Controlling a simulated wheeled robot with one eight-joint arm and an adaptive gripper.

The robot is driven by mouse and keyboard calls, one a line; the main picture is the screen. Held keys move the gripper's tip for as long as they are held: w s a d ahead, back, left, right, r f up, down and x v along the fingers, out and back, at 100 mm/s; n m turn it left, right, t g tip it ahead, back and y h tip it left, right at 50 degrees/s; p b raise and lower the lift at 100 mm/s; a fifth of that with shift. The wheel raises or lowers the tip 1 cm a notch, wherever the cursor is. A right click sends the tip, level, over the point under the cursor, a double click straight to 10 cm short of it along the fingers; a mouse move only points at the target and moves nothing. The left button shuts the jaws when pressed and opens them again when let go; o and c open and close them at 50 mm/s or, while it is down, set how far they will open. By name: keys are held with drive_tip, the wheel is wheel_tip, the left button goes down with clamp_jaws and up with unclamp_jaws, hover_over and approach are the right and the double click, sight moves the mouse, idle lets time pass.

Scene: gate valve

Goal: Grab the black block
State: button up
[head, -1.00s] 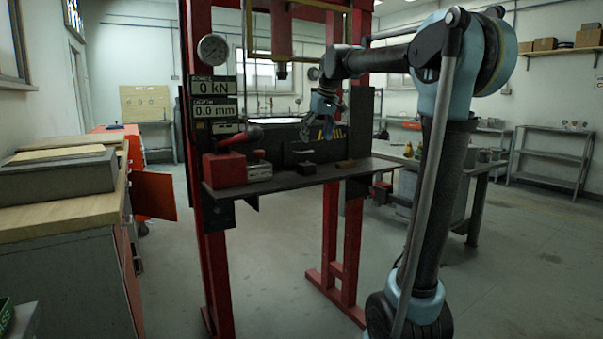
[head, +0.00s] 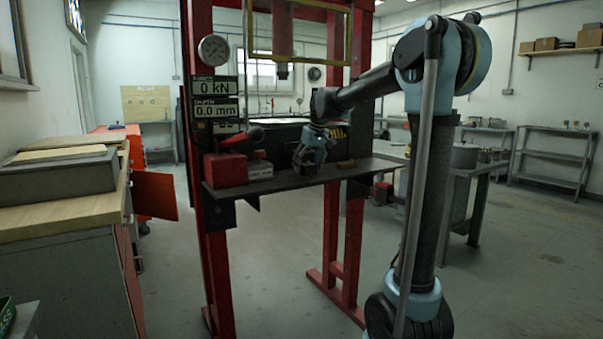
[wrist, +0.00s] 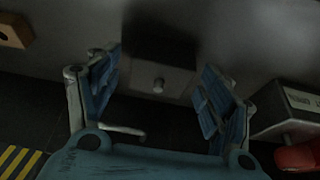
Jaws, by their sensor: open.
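My gripper (wrist: 160,78) is open, with one blue finger to the left of the block and one to the right. The block's near face lies in line with the gap between the fingers; I cannot tell if either touches it. In the head view my gripper (head: 304,160) is low over the table and hides the block.
The red press frame (head: 200,60) surrounds the table (head: 270,184). A red box (head: 226,170) and a pale box (head: 260,170) stand left of my gripper. A small wooden block (head: 346,164) lies to its right, also in the wrist view (wrist: 14,32). Yellow-black stripes (wrist: 18,160) show nearby.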

drive_tip(key=shift+w+f, duration=0.1)
drive_tip(key=shift+f, duration=0.3)
clamp_jaws()
